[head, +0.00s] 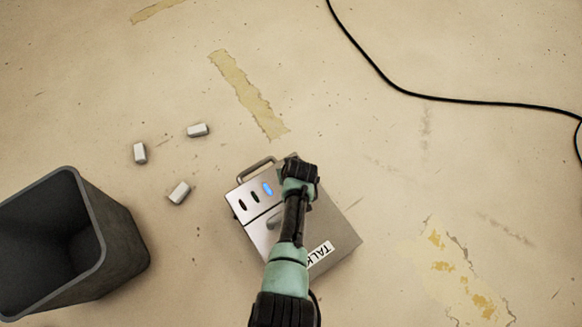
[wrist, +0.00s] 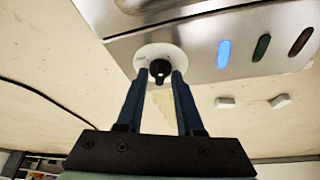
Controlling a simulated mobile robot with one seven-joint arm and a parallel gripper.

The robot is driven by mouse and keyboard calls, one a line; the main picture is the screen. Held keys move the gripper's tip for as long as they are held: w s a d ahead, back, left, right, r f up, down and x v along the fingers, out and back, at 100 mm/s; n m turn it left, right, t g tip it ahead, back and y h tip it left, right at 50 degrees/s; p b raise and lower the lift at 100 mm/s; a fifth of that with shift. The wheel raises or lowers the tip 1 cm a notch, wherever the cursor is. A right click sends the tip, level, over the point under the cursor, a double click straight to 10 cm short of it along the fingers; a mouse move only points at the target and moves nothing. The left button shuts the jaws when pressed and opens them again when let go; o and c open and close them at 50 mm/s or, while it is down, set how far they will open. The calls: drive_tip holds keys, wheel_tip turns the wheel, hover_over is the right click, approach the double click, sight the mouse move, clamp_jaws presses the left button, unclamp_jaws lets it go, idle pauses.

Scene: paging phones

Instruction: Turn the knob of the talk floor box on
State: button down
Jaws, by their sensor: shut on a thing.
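The talk floor box (head: 337,232) is a grey metal box on the floor, with a "TALK" label (head: 320,254) and a handle at its far edge. My arm covers part of its top in the head view. One of its three indicator lights, the blue light (head: 268,188), is lit; the other two are dark. In the wrist view the box's black knob (wrist: 160,70) sits on a round white dial (wrist: 148,53). My gripper (wrist: 160,74) is shut on the knob, one finger on each side. The knob's exact pointing direction is hard to tell.
A dark open bin (head: 118,245) stands left of the box. Several small white blocks lie between the bin and the box, such as this block (head: 179,193). A black cable (head: 440,98) runs across the floor at upper right. The floor right of the box is clear.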

drive_tip(key=m+h, duration=0.1)
drive_tip(key=m, duration=0.3)
drive_tip(key=shift+s+a+m+h+p, duration=0.1)
drive_tip(key=shift+m+h+p, duration=0.2)
drive_tip(key=shift+h, duration=0.1)
idle(0.4)
drive_tip(key=c, duration=0.5)
unclamp_jaws()
drive_tip(key=shift+c, duration=0.2)
drive_tip(key=shift+r+p, duration=0.45)
drive_tip(key=shift+p, duration=0.05)
drive_tip(key=p+v, duration=0.9)
drive_tip(key=v, duration=0.3)
drive_tip(key=shift+s+p, duration=0.15)
drive_tip(key=shift+p, duration=0.2)
drive_tip(key=shift+a, duration=0.15)
